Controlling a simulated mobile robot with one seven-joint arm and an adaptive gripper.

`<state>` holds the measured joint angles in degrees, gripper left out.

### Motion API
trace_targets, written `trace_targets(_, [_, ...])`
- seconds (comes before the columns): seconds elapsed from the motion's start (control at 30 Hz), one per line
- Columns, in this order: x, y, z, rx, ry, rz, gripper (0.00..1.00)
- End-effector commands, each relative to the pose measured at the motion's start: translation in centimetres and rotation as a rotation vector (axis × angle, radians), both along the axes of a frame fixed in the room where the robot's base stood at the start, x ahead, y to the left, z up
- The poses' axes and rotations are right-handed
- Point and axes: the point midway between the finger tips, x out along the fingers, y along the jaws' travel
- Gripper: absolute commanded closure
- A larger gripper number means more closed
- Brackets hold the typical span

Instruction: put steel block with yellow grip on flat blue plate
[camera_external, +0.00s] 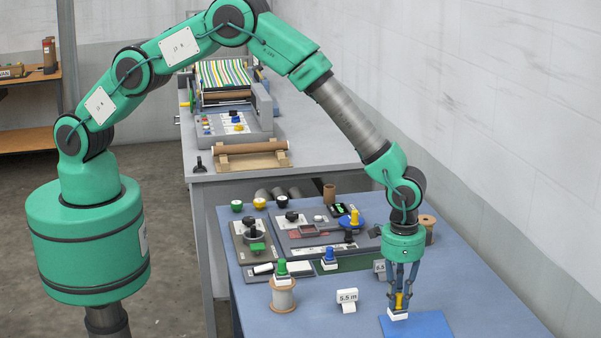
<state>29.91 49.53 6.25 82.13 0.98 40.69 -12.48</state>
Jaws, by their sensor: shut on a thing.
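The steel block with the yellow grip (398,315) is at the front right of the blue table, held upright. My gripper (400,294) points straight down and is shut on the block's yellow grip. The flat blue plate (432,326) lies on the table directly below and is partly cut off by the bottom of the picture. The block appears over the plate's far left part. I cannot tell whether its underside touches the plate.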

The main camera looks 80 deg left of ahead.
Motion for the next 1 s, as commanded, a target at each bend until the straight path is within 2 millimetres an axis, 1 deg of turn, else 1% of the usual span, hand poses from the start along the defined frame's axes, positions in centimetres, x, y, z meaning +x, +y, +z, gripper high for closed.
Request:
trace_targets(0.03, [0.6, -0.3, 0.0, -0.001, -0.002, 0.0, 1.0])
trace_targets(0.1, [1.2, -0.7, -0.1, 0.0, -0.001, 0.0, 1.0])
trace_targets(0.23, [1.9, -1.1, -0.2, 0.0, -0.001, 0.0, 1.0])
trace_targets(0.67, [2.1, -1.2, -0.3, 0.0, -0.001, 0.0, 1.0])
trace_targets(0.77, [2.1, -1.2, -0.7, 0.0, 0.0, 0.0, 1.0])
trace_targets(1.0, [2.1, -1.1, -3.0, 0.0, 0.001, 0.0, 1.0])
